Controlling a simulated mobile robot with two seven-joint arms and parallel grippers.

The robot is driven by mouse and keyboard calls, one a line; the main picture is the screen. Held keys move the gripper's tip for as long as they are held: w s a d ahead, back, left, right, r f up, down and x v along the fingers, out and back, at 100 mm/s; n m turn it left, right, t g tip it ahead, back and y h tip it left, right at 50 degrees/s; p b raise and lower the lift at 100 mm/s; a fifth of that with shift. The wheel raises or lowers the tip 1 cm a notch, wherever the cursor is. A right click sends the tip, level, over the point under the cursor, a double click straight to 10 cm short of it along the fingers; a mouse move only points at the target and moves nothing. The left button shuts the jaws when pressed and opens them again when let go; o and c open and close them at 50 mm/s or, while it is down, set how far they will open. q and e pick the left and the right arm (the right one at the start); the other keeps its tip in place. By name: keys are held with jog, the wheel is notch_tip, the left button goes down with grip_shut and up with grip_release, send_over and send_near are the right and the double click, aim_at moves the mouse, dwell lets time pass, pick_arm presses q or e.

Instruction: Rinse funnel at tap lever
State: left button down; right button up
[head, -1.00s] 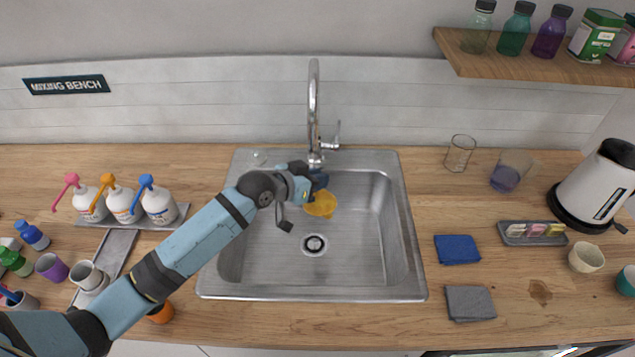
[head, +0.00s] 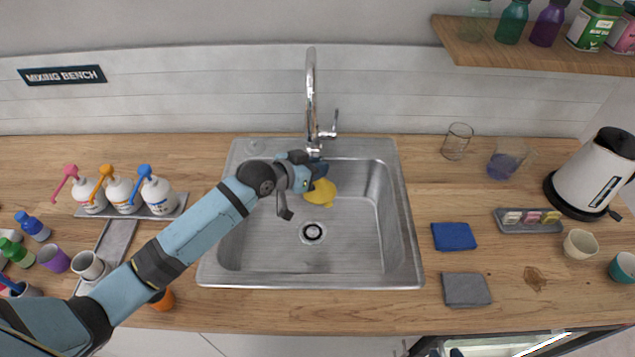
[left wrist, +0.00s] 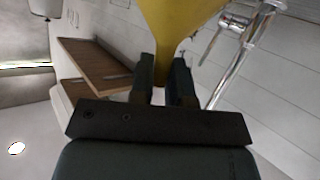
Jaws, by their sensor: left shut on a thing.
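The yellow funnel (head: 321,193) is over the back part of the sink basin, just in front of the tap. My left gripper (head: 318,172) is shut on it. In the left wrist view the funnel (left wrist: 178,30) is held by its narrow end between the two dark fingers (left wrist: 175,85), its wide part beyond the fingertips. The chrome tap (head: 311,100) stands at the sink's back edge, its lever (head: 334,122) on the right side. The tap also shows in the left wrist view (left wrist: 240,50). I cannot make out any running water. My right gripper is not in view.
The steel sink (head: 270,262) has an open basin with a drain (head: 313,233). Bottles with pumps (head: 158,195) stand left. A blue cloth (head: 453,236), grey cloth (head: 466,290), glass beaker (head: 457,141) and kettle (head: 595,175) are right. A shelf (head: 480,48) hangs at upper right.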

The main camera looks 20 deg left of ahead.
pick_arm(q)
jog(key=shift+s+a, duration=0.1)
jog(key=shift+a, duration=0.15)
jog(key=shift+s+d+r+p, duration=0.1)
jog(key=shift+s+d+p, duration=0.15)
jog(key=shift+s+p, duration=0.3)
jog(key=shift+s+d+r+p, duration=0.1)
jog(key=shift+s+d+p, duration=0.15)
jog(key=shift+s+p, duration=0.3)
jog(key=s+p, duration=0.1)
jog(key=s+d+p, duration=0.1)
jog(key=s, duration=0.1)
jog(key=s+d+p, duration=0.1)
jog(key=s, duration=0.1)
jog(key=shift+s+f, duration=0.15)
jog(key=shift+f, duration=0.05)
dwell(0.4)
